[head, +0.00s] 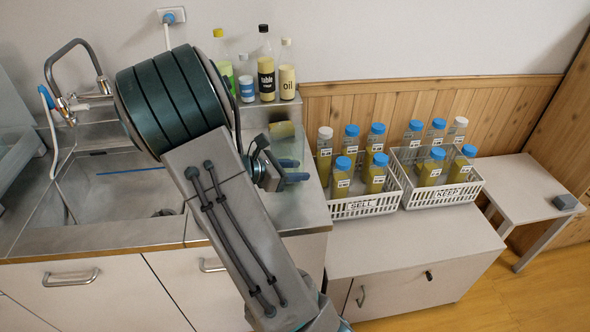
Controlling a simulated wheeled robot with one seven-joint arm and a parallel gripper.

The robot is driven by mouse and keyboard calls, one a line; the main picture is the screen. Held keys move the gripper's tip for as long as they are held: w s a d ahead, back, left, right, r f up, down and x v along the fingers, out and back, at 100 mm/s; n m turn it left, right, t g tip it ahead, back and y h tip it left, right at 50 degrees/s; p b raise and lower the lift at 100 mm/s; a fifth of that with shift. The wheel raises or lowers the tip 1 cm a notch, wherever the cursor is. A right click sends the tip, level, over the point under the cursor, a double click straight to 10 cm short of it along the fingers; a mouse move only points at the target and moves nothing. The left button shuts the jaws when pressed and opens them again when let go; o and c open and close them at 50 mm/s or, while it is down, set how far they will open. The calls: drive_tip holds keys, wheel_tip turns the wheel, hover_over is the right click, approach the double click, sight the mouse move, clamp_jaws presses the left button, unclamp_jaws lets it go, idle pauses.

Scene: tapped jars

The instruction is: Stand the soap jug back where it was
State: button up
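My gripper (293,170) is over the steel counter (303,205) to the right of the sink. Its two blue fingers are apart with nothing visible between them. No thing in view can be told for sure as the soap jug.
A yellowish block (281,130) lies on the counter behind my gripper. The sink (115,200) is at left. White crates marked SELL (361,206) and KEEP (446,195) hold capped jars on a lower cabinet.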

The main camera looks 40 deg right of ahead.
drive_tip(key=p+v, duration=0.4)
drive_tip(key=v, duration=0.4)
idle(1.2)
idle(0.3)
drive_tip(key=v, duration=1.3)
drive_tip(key=shift+a+b, duration=0.3)
drive_tip(key=shift+w+r, duration=0.1)
drive_tip(key=shift+r, duration=0.05)
drive_tip(key=s+a+r+m+t+y, duration=0.1)
drive_tip(key=s+a+m+t+y, duration=0.2)
drive_tip(key=s+m+y, duration=0.3)
drive_tip(key=s+a+r+m+t+y, duration=0.2)
drive_tip(key=s+a+m+y, duration=0.1)
drive_tip(key=s+m+y, duration=0.4)
drive_tip(key=shift+s+m+t, duration=0.4)
drive_tip(key=shift+s+m, duration=0.8)
drive_tip(key=shift+s, duration=0.25)
drive_tip(key=shift+a, duration=0.1)
